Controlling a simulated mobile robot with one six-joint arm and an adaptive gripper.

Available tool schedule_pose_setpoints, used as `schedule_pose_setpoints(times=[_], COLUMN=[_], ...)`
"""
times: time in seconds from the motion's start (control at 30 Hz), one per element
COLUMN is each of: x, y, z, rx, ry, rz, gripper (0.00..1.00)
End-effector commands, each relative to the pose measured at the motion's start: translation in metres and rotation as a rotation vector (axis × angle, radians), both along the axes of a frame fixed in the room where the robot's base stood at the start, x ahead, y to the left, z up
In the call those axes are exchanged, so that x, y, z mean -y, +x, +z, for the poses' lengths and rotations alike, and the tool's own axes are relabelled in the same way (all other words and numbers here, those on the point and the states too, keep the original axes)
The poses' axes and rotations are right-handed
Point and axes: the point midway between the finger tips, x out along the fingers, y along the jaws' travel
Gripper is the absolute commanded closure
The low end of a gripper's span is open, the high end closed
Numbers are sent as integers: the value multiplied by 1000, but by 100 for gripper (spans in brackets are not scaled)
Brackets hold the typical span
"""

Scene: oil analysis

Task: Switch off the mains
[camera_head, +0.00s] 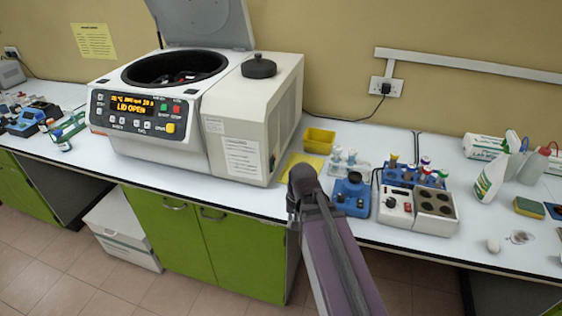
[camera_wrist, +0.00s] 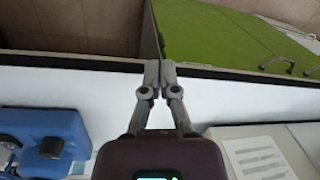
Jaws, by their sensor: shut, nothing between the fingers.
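The white centrifuge (camera_head: 235,100) stands on the bench with its lid (camera_head: 205,22) raised, and its display (camera_head: 132,104) reads "LID OPEN". A small dark fitting, perhaps its mains switch (camera_head: 272,162), shows low on its right side; I cannot tell its position. A wall socket (camera_head: 381,90) with a black plug (camera_head: 386,87) in it is on the back wall. My gripper (camera_wrist: 160,64) is shut and empty, over the bench near its front edge, to the right of the centrifuge. In the head view my arm's dark end hides the fingers.
A blue device (camera_head: 350,195), a block heater (camera_head: 418,207) and tube racks (camera_head: 412,176) stand to the right of my arm. Green cabinets (camera_head: 240,258) are below the bench. The blue device also shows in the wrist view (camera_wrist: 40,140).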

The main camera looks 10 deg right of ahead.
Motion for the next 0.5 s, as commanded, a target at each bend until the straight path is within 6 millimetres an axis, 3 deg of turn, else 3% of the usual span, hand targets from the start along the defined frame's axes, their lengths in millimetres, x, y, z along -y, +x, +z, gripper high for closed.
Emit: schedule_pose_setpoints(times=[0.5], x=[29], y=[72], z=[34], rx=[-80], ry=[332], rz=[-688], gripper=[100])
